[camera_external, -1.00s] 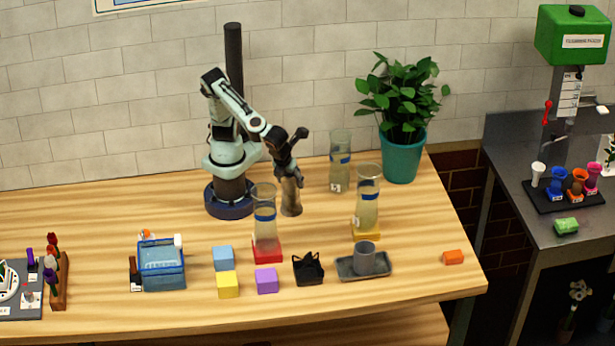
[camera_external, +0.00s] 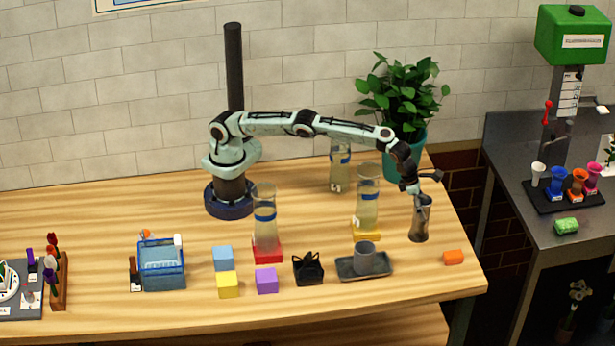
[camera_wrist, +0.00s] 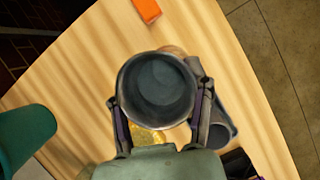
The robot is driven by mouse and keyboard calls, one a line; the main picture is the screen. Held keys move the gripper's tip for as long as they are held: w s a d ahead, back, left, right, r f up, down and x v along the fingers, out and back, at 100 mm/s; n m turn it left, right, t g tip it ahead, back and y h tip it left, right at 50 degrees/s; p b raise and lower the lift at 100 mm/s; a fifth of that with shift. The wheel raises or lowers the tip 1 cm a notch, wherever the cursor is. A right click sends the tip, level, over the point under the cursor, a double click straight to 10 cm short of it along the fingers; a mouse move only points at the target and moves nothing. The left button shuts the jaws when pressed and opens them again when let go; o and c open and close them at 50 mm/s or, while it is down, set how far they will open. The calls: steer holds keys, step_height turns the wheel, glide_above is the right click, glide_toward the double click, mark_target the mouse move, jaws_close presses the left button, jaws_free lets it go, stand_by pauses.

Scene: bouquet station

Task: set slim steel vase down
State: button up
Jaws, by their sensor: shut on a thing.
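The slim steel vase (camera_external: 419,222) is a grey-brown metal cylinder, upright or nearly so, at the right part of the wooden table. My gripper (camera_external: 420,197) is shut on it near its top. In the wrist view the vase's open round mouth (camera_wrist: 157,90) sits between the two fingers of my gripper (camera_wrist: 160,108), and it looks empty inside. I cannot tell for sure whether its base touches the table or is a little above it.
An orange block (camera_external: 453,257) lies to the right and front. A grey cup (camera_external: 364,257) stands on a dark tray (camera_external: 350,270) to the left. A glass vase (camera_external: 367,200) on a yellow block and a potted plant (camera_external: 400,100) stand behind. The table's right edge is close.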

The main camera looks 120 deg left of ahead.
mark_target(420, 236)
steer(key=shift+m, duration=0.3)
steer(key=f, duration=0.5)
steer(key=shift+w+a, duration=0.1)
steer(key=shift+w, duration=0.1)
steer(key=shift+f, duration=2.75)
steer(key=o, duration=1.3)
steer(key=shift+r, duration=0.1)
steer(key=v, duration=1.2)
steer(key=shift+a, duration=0.1)
